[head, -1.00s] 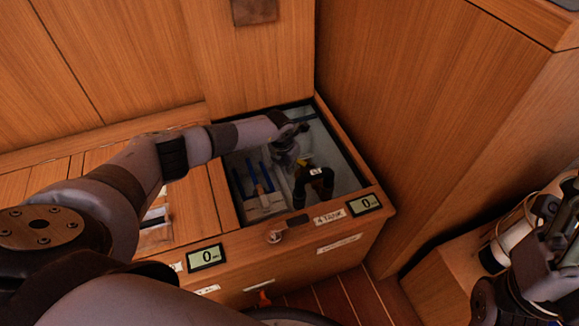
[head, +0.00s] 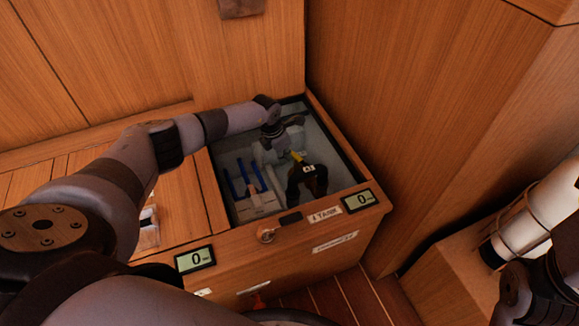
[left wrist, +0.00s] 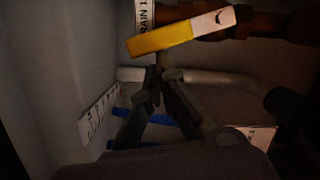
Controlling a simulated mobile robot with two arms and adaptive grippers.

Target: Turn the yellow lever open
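The yellow lever (head: 298,156) shows small inside the open bin, just past my left gripper (head: 284,147). In the left wrist view the lever (left wrist: 160,41) is a yellow bar with a pale right end, tilted up to the right. My left gripper (left wrist: 159,72) has its two dark fingers drawn together at the tips, right below the lever by its stem. I cannot tell whether they touch it. My right gripper (head: 540,295) is partly in view at the lower right edge; its fingers are not clear.
The bin's wooden front rim (head: 285,236) carries a tank label and displays. A dark looped fitting (head: 308,180) with a white tag stands near the lever. Blue strips (head: 246,180) lie at the bin's left. A tall wooden wall (head: 400,120) bounds the right side.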

